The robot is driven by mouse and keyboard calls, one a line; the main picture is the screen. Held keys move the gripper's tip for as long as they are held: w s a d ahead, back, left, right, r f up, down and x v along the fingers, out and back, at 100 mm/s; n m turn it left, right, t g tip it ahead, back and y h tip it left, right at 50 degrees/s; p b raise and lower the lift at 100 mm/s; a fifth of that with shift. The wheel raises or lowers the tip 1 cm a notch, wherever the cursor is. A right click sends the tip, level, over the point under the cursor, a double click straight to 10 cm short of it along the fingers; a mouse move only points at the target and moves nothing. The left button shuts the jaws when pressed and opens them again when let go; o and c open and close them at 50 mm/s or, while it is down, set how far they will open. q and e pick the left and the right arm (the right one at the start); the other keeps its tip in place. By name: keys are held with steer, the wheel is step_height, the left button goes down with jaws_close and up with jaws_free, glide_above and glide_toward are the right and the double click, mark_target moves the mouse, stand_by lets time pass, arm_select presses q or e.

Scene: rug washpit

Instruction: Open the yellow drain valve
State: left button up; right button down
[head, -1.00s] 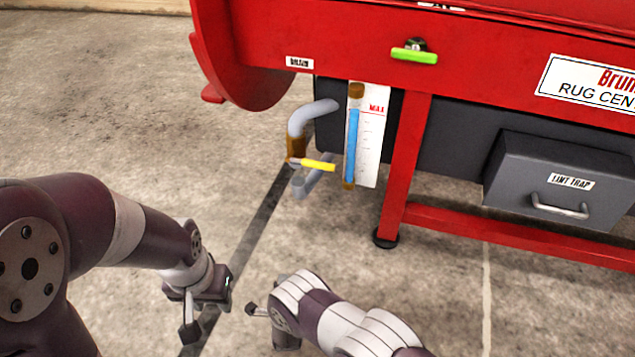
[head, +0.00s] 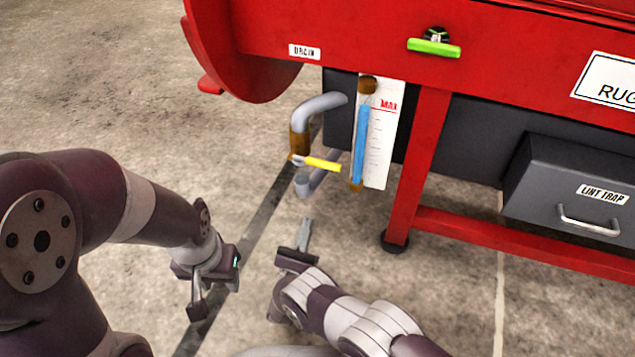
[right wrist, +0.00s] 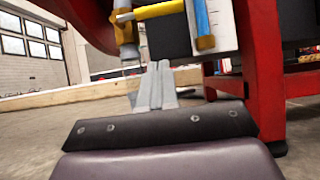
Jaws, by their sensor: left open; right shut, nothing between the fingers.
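The yellow drain valve handle (head: 322,164) sits on a brass fitting (head: 299,145) of the grey drain pipe, under the DRAIN label (head: 304,52). The handle points to the right, across the pipe, towards the level gauge. It also shows at the top of the right wrist view (right wrist: 150,11). My right gripper (head: 306,222) is shut and empty, below the handle and apart from it, its fingers pointing towards the pipe. In the right wrist view its closed fingers (right wrist: 156,68) are below the valve. My left gripper (head: 200,300) is open and empty, lower left of the valve.
The level gauge (head: 376,140) with blue liquid stands close right of the handle. A red machine leg (head: 421,160) and a grey lint trap drawer (head: 560,185) are further right. A green lever (head: 433,48) is above. The concrete floor left of the pipe is clear.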

mark_target(316, 163)
arm_select(q)
steer(key=shift+f, duration=0.55)
arm_select(e)
steer(key=s+r+x, duration=0.1)
steer(key=r+x, duration=0.1)
steer(key=x, duration=0.9)
steer(key=shift+r, duration=0.35)
steer(key=shift+a, duration=0.1)
